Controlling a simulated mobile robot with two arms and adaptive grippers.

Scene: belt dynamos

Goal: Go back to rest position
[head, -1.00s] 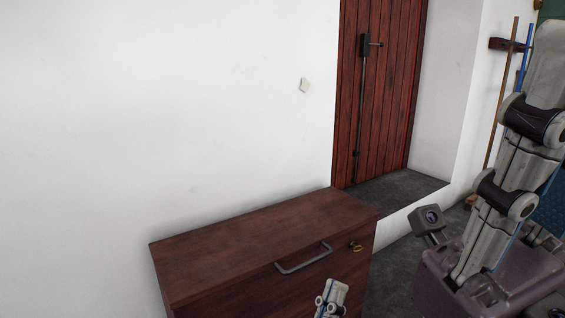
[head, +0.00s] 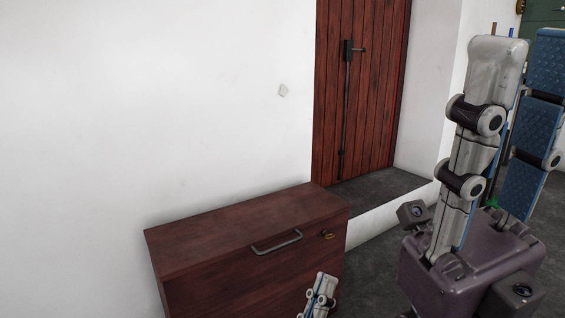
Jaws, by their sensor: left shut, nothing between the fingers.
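A dark red wooden chest (head: 235,232) with a metal handle (head: 277,243) stands against the white wall (head: 150,110). A red plank door (head: 375,110) with a dark stone step (head: 385,183) is behind it. Dark floor (head: 368,270) shows right of the chest.

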